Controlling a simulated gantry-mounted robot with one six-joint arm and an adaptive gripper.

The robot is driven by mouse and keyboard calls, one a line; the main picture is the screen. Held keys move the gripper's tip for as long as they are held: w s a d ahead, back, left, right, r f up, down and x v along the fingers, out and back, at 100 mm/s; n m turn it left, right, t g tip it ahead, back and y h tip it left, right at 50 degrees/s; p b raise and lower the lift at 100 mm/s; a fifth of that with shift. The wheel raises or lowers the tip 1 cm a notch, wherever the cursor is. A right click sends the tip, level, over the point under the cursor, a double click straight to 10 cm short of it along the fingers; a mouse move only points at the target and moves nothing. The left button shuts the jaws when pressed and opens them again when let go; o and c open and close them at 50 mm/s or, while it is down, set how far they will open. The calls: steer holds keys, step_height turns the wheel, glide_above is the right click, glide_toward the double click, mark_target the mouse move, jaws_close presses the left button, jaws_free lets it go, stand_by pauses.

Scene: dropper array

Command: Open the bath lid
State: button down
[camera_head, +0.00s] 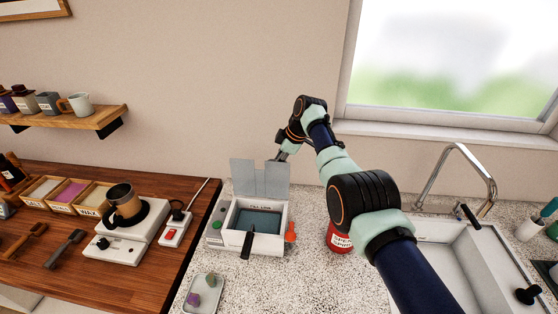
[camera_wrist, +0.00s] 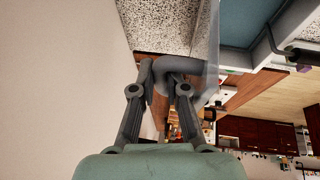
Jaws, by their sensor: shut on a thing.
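The bath (camera_head: 285,232) is a white box on the speckled counter with blue-grey liquid inside. Its grey lid (camera_head: 247,178) stands raised, roughly upright, at the back of the box, and the basin is uncovered. My gripper (camera_head: 282,155) is at the lid's upper edge, right of its middle. In the wrist view my gripper (camera_wrist: 163,72) is shut on a curved grey handle (camera_wrist: 202,66), which joins the lid panel (camera_wrist: 212,40) seen nearly edge-on. The hinge is not clearly visible.
A tray (camera_head: 204,293) with small pieces lies in front. A hotplate with a pot (camera_head: 125,206) is left, on the wooden counter. The sink (camera_head: 450,260) is right. The wall is close behind.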

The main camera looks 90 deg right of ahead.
steer(key=shift+s+d+f, duration=0.2)
steer(key=shift+d+f, duration=0.15)
steer(key=shift+d, duration=0.1)
steer(key=shift+d+r, duration=0.15)
steer(key=shift+r, duration=0.05)
steer(key=c, duration=1.5)
jaws_free()
steer(key=shift+s+d+r, duration=0.1)
steer(key=shift+d+r, duration=0.15)
steer(key=shift+d, duration=0.05)
steer(key=shift+r, duration=0.1)
steer(key=v, duration=1.1)
steer(key=shift+a+r, duration=0.1)
steer(key=shift+a, duration=0.35)
